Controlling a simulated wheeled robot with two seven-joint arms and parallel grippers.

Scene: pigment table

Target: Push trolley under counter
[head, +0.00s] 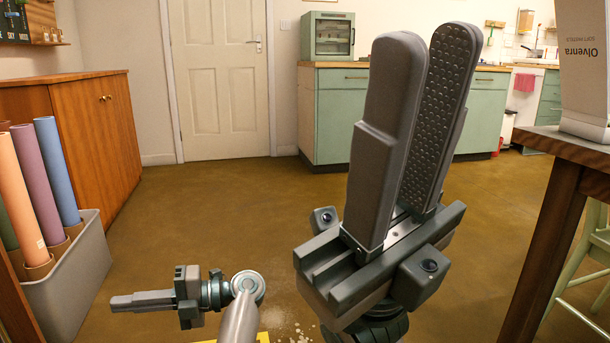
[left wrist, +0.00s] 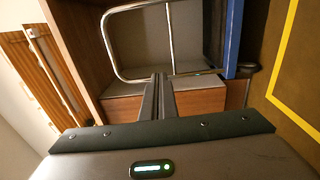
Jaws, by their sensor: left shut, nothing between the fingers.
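In the left wrist view, which looks turned on its side, a bent chrome rail (left wrist: 171,38) shows in front of a grey-brown recess. It looks like the trolley's handle, but most of the trolley is hidden or out of view. A wooden front, perhaps of the counter, stands beside it. My left gripper (left wrist: 160,76) is shut and empty, its tips close to the rail; I cannot tell whether they touch. In the head view my left gripper (head: 112,302) points left, low over the floor. My right gripper (head: 425,45) stands large and upright, its fingers apart and empty.
A yellow floor line (left wrist: 273,85) and a blue upright edge (left wrist: 233,38) are right of the rail. In the head view, a grey bin (head: 75,270) with paper rolls stands left, a dark table (head: 560,150) right. The middle floor is clear.

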